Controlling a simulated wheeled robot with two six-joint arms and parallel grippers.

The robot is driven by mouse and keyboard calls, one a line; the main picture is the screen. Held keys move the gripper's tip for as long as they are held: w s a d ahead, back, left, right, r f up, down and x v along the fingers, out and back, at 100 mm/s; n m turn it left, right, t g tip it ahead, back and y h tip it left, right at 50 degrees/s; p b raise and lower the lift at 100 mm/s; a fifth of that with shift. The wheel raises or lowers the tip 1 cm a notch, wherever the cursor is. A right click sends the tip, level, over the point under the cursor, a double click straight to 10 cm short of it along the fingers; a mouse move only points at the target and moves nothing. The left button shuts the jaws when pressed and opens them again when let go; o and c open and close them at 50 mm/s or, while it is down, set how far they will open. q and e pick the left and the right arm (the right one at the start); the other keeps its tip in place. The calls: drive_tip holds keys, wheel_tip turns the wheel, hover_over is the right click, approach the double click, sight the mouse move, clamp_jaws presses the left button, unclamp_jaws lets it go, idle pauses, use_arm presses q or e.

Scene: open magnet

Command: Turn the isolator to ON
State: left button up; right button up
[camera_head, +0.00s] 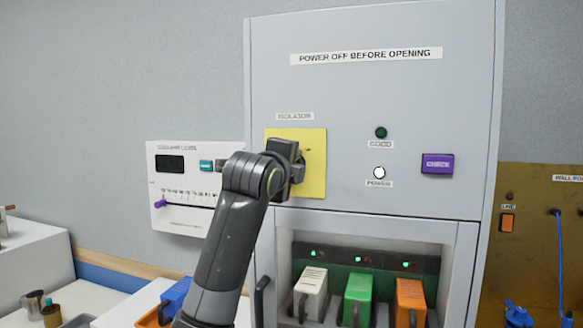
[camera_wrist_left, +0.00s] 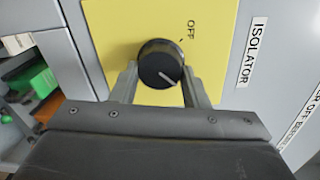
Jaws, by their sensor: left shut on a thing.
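The isolator knob (camera_wrist_left: 160,63) is round and black with a white pointer line. It sits on a yellow plate (camera_head: 315,180) on the grey cabinet, below the ISOLATOR label (camera_head: 295,116). In the left wrist view, the printed OFF (camera_wrist_left: 191,30) and a small tick are at the knob's upper right, while the pointer line runs to its lower right, away from OFF. My left gripper (camera_wrist_left: 160,88) is shut on the knob, one finger on each side. In the head view, my left gripper (camera_head: 293,168) hides the knob. No ON mark is visible. My right gripper is not in view.
A dark green GOOD lamp (camera_head: 381,132), a white POWER lamp (camera_head: 379,172) and a purple CHECK button (camera_head: 437,164) are right of the plate. Below, white (camera_head: 311,290), green (camera_head: 357,295) and orange (camera_head: 409,300) blocks stand in a bay. A white slider panel (camera_head: 180,185) is at left.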

use_arm(q)
drive_tip(key=o, duration=1)
drive_tip(key=b+v, duration=0.6)
drive_tip(key=v, duration=1.1)
drive_tip(key=shift+s+b, duration=0.2)
drive_tip(key=shift+b, duration=0.2)
